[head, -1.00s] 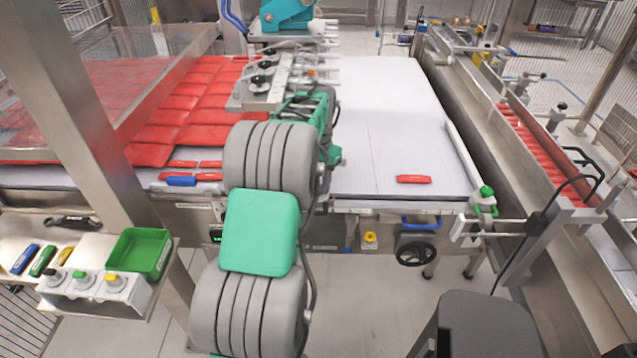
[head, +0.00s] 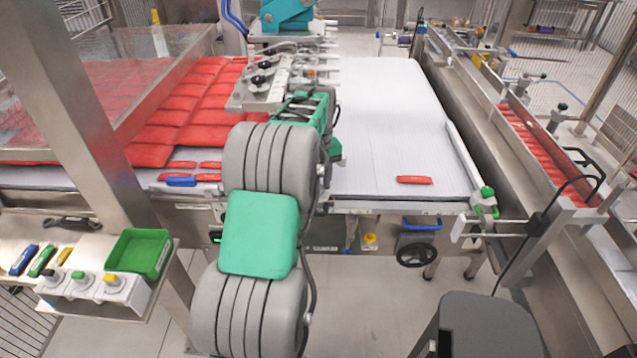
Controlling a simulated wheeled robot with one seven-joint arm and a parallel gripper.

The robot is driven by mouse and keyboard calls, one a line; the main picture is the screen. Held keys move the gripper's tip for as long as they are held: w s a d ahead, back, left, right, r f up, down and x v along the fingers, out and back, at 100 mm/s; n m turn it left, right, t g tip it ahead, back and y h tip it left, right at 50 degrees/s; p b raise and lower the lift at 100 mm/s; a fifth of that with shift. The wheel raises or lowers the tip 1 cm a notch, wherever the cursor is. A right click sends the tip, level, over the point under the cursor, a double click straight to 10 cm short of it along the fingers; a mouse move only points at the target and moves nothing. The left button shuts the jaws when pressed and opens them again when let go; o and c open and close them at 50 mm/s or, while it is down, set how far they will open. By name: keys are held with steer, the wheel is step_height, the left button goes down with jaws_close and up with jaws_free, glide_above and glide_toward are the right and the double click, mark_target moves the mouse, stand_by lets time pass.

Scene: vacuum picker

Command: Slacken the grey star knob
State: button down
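My arm of grey ribbed joints and green covers rises through the middle of the head view. My gripper (head: 303,105) is at its far end, by the right side of a metal plate (head: 250,101) under the teal picker. Its fingertips do not show clearly, so I cannot tell whether it is open or shut. Dark round knobs (head: 258,80) stand on that plate, to the left of my gripper. I cannot clearly make out a grey star knob; it may be among the fittings there, too small or partly covered to tell.
Red packs (head: 191,105) cover the left of the belt; one red packet (head: 414,180) lies on the white right part. A black handwheel (head: 415,252) sits below the front edge. A green tray (head: 138,252) and push buttons (head: 112,284) are at lower left. A metal conveyor runs along the right.

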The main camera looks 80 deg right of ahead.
mark_target(318, 187)
steer(key=shift+n, duration=0.7)
steer(key=c, duration=1)
jaws_free()
step_height(318, 187, up, 8)
steer(key=shift+f+b, duration=0.1)
steer(key=shift+b, duration=0.5)
steer(key=shift+w, duration=0.1)
